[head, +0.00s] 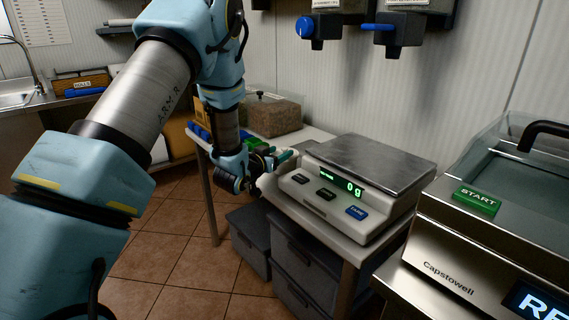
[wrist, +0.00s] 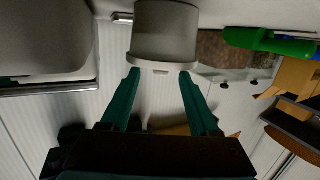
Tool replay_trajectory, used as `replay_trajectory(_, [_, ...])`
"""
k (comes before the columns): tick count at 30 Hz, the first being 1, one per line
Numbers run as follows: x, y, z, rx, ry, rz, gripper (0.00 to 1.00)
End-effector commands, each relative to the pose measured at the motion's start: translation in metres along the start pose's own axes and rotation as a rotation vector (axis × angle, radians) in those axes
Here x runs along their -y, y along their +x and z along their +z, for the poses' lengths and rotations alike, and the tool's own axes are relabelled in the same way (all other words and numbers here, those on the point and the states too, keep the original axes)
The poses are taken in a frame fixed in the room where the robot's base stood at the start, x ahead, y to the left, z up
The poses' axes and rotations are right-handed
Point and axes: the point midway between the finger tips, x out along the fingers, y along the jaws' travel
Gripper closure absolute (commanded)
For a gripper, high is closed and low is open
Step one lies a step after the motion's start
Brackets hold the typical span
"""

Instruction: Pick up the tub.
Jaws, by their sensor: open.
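The tub (wrist: 165,32) is a pale grey, round container with a wider rim, at the top middle of the wrist view, which looks upside down. My gripper (wrist: 159,76) is open, with its two teal fingers pointing at the tub and their tips near its rim. Nothing is held between them. I cannot tell whether the tips touch the tub. In the head view my gripper (head: 281,158) is low over the table, just left of the scale. The tub is mostly hidden or hard to make out there.
The scale (head: 345,195) reads 0 g, its metal pan (head: 375,158) empty. A clear bin of brown contents (head: 275,117) stands behind my gripper. A green object (wrist: 268,42) lies near the tub. A machine with a START button (head: 477,199) stands at right. Dark drawers (head: 300,255) sit below.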

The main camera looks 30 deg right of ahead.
Motion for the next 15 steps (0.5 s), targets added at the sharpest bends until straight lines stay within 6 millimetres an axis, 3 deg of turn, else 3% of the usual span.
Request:
replay_trajectory(6, [0.001, 0.032, -0.003, 0.001, 0.001, 0.001, 0.38])
replay_trajectory(15, [0.001, 0.039, -0.002, 0.001, 0.0, 0.0, 0.38])
